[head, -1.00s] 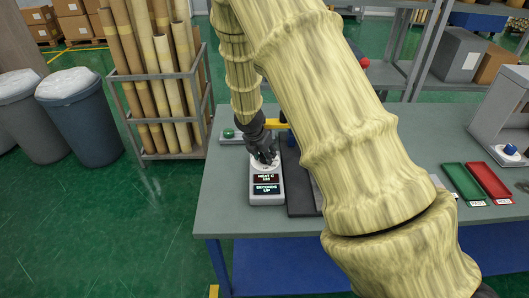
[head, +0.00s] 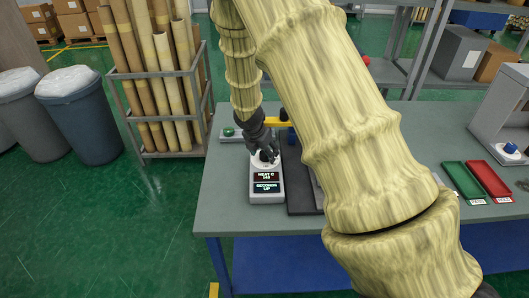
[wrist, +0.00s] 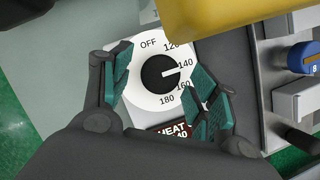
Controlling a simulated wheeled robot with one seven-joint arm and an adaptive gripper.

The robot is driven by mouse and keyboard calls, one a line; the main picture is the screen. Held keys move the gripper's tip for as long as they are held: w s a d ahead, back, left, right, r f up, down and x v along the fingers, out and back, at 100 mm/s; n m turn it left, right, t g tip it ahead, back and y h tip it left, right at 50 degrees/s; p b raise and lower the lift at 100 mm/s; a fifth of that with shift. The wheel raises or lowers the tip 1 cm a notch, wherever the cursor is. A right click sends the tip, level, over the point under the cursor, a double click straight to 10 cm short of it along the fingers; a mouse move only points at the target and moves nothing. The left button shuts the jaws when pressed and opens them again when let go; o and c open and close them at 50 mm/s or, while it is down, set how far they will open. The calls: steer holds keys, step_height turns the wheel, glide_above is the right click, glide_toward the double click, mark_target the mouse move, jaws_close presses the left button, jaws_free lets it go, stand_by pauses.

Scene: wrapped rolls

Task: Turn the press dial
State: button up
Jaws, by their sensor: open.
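The press dial (wrist: 160,74) is a black round knob on a white face marked OFF, 120, 140, 160 and 180. Its white pointer line points right, at about 140. In the head view the dial (head: 265,157) sits at the top of a white control box (head: 267,196) on the table, above a dark display reading HEAT C and SECONDS UP; the digits are too small to read surely. My gripper (wrist: 160,62) is open, with a teal-padded finger on either side of the knob and gaps between. In the head view my gripper (head: 261,146) is just above the dial.
A yellow part (wrist: 235,12) lies across the top of the wrist view. A blue knob (wrist: 303,57) is at right. A green button box (head: 229,133) stands left of the dial. Green (head: 462,182) and red (head: 490,180) trays lie at right.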

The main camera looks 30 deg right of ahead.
steer(key=v, duration=1.1)
steer(key=shift+r, duration=0.2)
steer(key=shift+a, duration=0.15)
steer(key=shift+r, duration=0.1)
